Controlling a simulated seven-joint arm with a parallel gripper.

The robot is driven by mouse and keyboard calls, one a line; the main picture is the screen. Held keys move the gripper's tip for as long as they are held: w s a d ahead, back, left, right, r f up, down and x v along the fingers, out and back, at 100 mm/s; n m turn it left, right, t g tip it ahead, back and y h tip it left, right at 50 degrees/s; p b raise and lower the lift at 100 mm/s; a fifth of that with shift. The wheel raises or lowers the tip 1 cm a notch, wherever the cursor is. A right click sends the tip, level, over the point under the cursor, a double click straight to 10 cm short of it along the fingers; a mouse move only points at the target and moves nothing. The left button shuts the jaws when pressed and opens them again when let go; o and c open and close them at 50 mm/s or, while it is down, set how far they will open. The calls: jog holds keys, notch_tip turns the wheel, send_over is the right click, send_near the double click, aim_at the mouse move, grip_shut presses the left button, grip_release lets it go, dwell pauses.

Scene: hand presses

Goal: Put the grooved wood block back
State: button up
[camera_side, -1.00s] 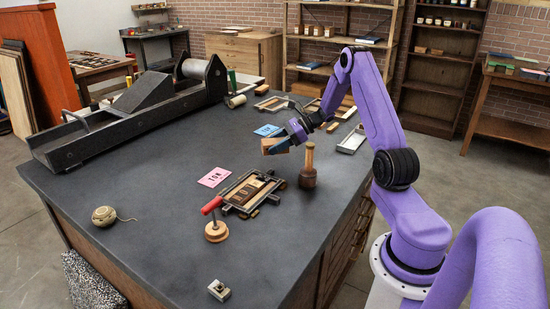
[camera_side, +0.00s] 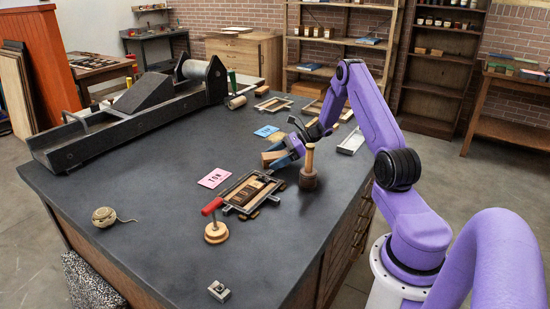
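A light brown wood block (camera_side: 271,156) is between the fingers of my gripper (camera_side: 279,158), near the middle of the dark worktop; its grooves are too small to make out. My gripper appears shut on it. The block seems low over the worktop, behind the metal frame with wood pieces (camera_side: 248,193). I cannot tell whether it touches the surface. The fingers partly hide the block's right side.
A wooden mallet (camera_side: 308,170) stands upright just right of my gripper. A blue card (camera_side: 266,131) lies behind the block. A large press (camera_side: 130,110) fills the left back. The worktop's left middle is clear.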

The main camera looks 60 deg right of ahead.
jog(key=shift+r, duration=0.2)
jog(key=v, duration=1.1)
jog(key=shift+s+d, duration=0.2)
jog(key=shift+r, duration=0.15)
jog(key=s+a+r+n+g+h, duration=0.1)
jog(key=s+a+r+n+g, duration=0.15)
jog(key=a+n+g, duration=0.8)
jog(key=s+a+r+n, duration=0.1)
jog(key=a+r+n, duration=0.3)
jog(key=a, duration=1.4)
jog(key=s+a+r+n+t+h, duration=0.1)
jog(key=s+a+n+h, duration=0.2)
jog(key=s+n, duration=0.8)
jog(key=s+a+n+t+h, duration=0.1)
jog(key=s+a+n+h, duration=0.3)
jog(key=s+a+n, duration=0.3)
jog(key=s+n, duration=0.4)
jog(key=n, duration=0.3)
jog(key=shift+s+r, duration=0.35)
